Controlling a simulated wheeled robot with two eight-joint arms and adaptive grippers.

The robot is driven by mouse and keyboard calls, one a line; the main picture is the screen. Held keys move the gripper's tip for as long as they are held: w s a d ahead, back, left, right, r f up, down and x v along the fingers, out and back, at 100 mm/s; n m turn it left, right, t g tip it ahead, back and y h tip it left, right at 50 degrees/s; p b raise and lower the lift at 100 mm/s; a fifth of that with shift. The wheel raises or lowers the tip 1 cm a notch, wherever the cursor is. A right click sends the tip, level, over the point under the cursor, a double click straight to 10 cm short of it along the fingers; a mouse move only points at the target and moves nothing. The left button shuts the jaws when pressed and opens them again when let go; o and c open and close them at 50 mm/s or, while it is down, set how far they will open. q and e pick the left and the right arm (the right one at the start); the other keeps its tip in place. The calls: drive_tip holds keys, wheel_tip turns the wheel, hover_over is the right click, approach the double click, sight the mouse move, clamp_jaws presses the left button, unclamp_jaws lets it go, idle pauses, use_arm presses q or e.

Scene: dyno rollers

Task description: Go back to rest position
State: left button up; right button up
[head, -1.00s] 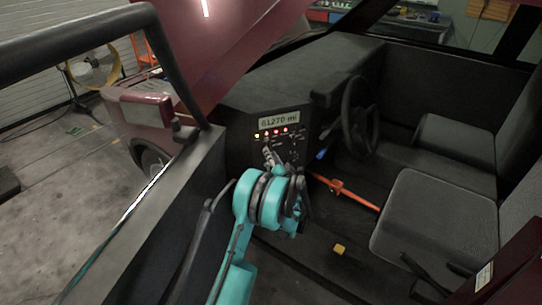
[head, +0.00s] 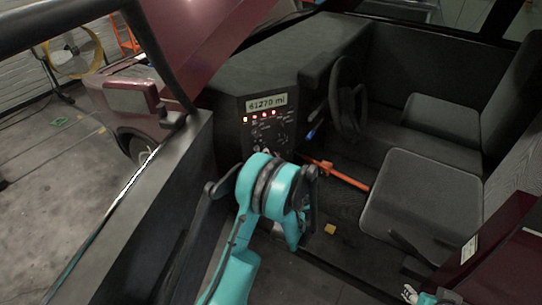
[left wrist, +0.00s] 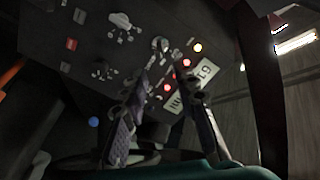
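My left arm's teal wrist (head: 265,187) is in front of the dashboard panel in the head view and hides its own fingers there. In the left wrist view my left gripper (left wrist: 165,115) has its two fingers apart, with nothing between them but the panel behind. The dashboard panel (head: 250,133) carries a mileage display (head: 266,102) reading 61270 mi and a row of lit lamps. The gripper appears apart from the panel. Small teal and pale parts (head: 427,298) at the bottom right edge of the head view may belong to my right arm. Its fingers are not clear.
The steering wheel (head: 347,100) is right of the panel, and an orange lever (head: 338,174) lies below it. Seats (head: 422,205) fill the right. The dark door (head: 150,205) stands left of my arm. A yellow block (head: 330,229) lies on the cab floor.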

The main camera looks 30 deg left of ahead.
use_arm(q)
drive_tip(key=s+d+r+g+h, duration=0.3)
drive_tip(key=s+r+h, duration=0.3)
drive_tip(key=s, duration=0.4)
drive_tip(key=s+d+h, duration=0.4)
drive_tip(key=s+d, duration=0.3)
drive_tip(key=s, duration=0.3)
drive_tip(key=s+d+m+g+h, duration=0.1)
drive_tip(key=s+d+h, duration=0.2)
drive_tip(key=s+d, duration=0.4)
drive_tip(key=shift+s+d+f+h, duration=0.15)
drive_tip(key=shift+s+d+h, duration=0.2)
drive_tip(key=shift+s, duration=1.45)
